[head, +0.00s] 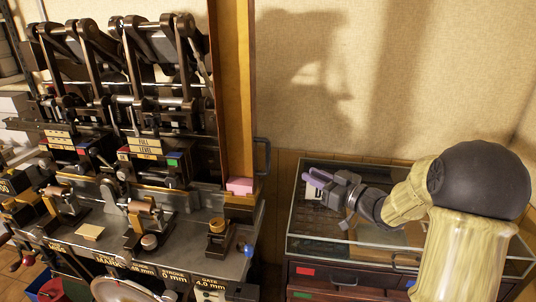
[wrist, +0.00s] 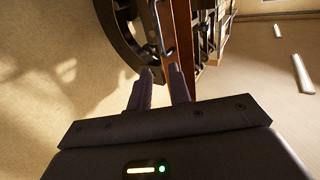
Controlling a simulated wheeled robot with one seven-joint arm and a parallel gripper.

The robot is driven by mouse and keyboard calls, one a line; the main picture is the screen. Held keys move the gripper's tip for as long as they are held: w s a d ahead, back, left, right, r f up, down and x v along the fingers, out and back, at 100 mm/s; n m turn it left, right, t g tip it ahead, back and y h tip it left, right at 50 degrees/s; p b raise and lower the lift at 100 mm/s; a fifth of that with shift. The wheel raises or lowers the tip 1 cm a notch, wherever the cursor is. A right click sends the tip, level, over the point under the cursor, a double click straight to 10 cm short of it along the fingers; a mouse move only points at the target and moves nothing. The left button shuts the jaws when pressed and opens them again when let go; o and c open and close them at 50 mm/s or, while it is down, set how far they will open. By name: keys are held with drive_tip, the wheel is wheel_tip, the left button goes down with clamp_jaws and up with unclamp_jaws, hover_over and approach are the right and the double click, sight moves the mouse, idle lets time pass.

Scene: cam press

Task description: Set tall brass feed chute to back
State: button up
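A tall brass-coloured upright (head: 236,90) stands at the right end of the press bench, with a pink block (head: 240,186) at its foot. I cannot tell for certain that this upright is the feed chute, or which setting it is in. A dark handle (head: 263,157) is on its right side. My gripper (head: 310,181) is to the right of the upright and apart from it, over the glass-topped case. In the wrist view its two fingers (wrist: 161,74) are apart with nothing visibly held. An orange-brown bar (wrist: 182,28) shows beyond the fingertips.
The dark press (head: 125,90) with levers and linkages fills the left. Its grey bench (head: 190,232) carries several small fixtures, a pink block and a blue knob (head: 246,250). The glass-topped case (head: 330,232) stands at right below my arm. Plain wall lies behind.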

drive_tip(key=shift+a, duration=0.1)
drive_tip(key=p+x, duration=0.5)
drive_tip(key=x, duration=1.2)
drive_tip(key=shift+w+a+f+p, duration=0.1)
drive_tip(key=shift+w+p, duration=0.1)
drive_tip(key=shift+p, duration=0.15)
clamp_jaws()
